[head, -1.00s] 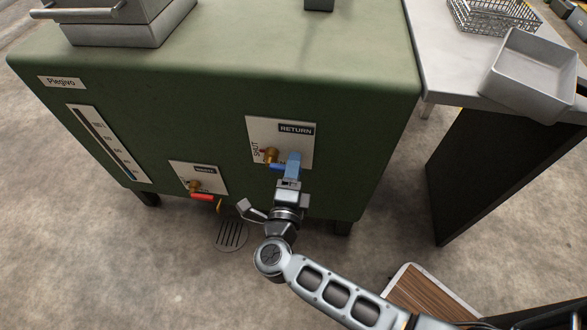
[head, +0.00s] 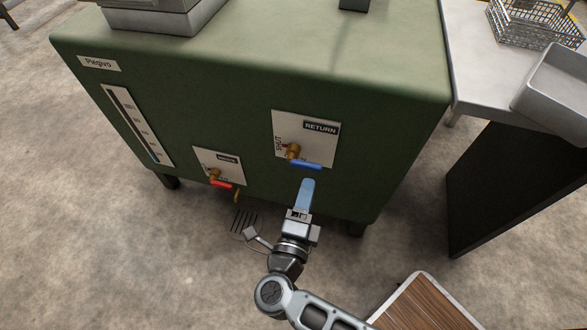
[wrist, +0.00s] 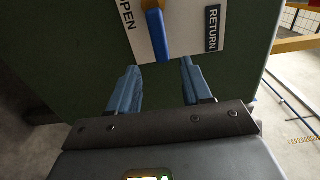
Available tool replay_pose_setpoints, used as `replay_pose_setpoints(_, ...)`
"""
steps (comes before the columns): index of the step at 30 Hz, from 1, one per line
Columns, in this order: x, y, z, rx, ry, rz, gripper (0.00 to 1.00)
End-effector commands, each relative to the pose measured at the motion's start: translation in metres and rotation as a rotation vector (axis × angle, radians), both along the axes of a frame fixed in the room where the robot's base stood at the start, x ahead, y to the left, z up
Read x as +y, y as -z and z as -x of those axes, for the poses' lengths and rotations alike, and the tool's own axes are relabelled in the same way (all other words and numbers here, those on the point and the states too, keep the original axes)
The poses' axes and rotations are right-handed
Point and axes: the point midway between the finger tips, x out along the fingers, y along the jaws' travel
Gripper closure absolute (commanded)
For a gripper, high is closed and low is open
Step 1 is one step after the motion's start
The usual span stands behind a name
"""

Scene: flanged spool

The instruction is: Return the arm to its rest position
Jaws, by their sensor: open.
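My gripper (head: 304,194) is in front of the green tank (head: 255,105), just below the blue-handled RETURN valve. In the wrist view its two blue fingers (wrist: 158,85) are apart with nothing between them, and the blue handle (wrist: 157,35) lies beyond their tips. In the head view the blue handle (head: 306,164) lies roughly level, pointing right from its brass valve body (head: 292,151). The gripper looks clear of the handle.
A red-handled valve (head: 222,184) sits lower left on the tank. A floor drain (head: 243,221) lies below it. A grey table with a wire basket (head: 537,22) and a grey tray (head: 560,85) stands at right. A wood-topped piece (head: 425,303) is at the lower right.

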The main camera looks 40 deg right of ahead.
Motion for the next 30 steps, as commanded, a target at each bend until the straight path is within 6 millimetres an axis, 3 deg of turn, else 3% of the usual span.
replay_pose_setpoints(7,0.0,0.0,0.001,0.0,-0.002,0.001,0.51)
replay_pose_setpoints(11,0.002,-0.006,0.012,0.009,-0.038,0.03,0.51)
replay_pose_setpoints(20,0.014,-0.062,0.08,0.109,-0.288,0.308,0.51)
replay_pose_setpoints(30,0.027,-0.131,0.161,0.396,-0.6,0.77,0.51)
